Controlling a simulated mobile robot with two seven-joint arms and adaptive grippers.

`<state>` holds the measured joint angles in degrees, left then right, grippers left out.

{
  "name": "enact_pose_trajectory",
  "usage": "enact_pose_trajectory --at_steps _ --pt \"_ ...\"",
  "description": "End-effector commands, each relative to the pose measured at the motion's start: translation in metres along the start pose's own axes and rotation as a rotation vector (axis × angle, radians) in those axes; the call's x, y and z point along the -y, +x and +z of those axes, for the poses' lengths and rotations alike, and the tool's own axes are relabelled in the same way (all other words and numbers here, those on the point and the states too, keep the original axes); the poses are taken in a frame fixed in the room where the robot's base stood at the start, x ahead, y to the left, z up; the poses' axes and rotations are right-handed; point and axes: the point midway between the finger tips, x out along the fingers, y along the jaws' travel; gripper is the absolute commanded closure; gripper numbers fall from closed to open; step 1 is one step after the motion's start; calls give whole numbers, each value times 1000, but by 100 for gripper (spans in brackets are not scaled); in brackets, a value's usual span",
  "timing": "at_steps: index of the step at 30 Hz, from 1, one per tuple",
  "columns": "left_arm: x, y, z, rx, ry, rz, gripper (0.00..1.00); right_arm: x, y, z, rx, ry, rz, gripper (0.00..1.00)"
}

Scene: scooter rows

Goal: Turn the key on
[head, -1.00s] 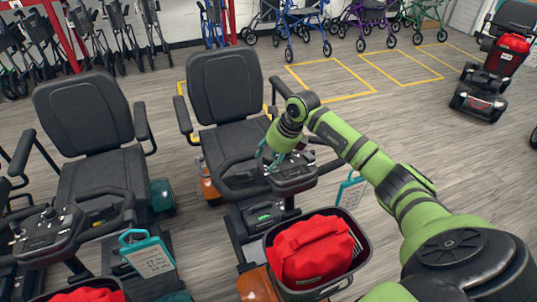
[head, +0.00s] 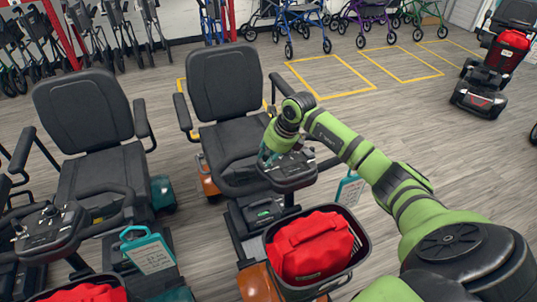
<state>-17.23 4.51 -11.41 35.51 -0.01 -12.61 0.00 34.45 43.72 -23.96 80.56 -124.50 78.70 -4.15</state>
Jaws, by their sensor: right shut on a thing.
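The orange scooter's control console (head: 290,172) sits on its tiller in the middle of the head view, in front of a black seat. My right gripper (head: 268,158) is down at the left part of this console, its teal fingers pointing down onto it. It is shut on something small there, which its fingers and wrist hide. The key itself cannot be made out. My left gripper is not in view.
A black basket (head: 352,262) holding a red bag (head: 312,246) is at the scooter's front, below my right arm. A teal scooter with a hanging tag (head: 148,252) stands close on the left. Walkers line the back wall.

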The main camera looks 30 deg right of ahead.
Motion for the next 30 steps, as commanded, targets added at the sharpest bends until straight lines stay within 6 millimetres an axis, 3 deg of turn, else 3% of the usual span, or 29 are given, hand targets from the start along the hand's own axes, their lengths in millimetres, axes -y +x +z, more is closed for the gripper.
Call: enact_pose_trajectory --at_steps 14,30 --pt "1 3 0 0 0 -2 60 -4 2 2 2 314 -187 100" --pt "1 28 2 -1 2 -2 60 -5 5 6 3 718 -420 100"
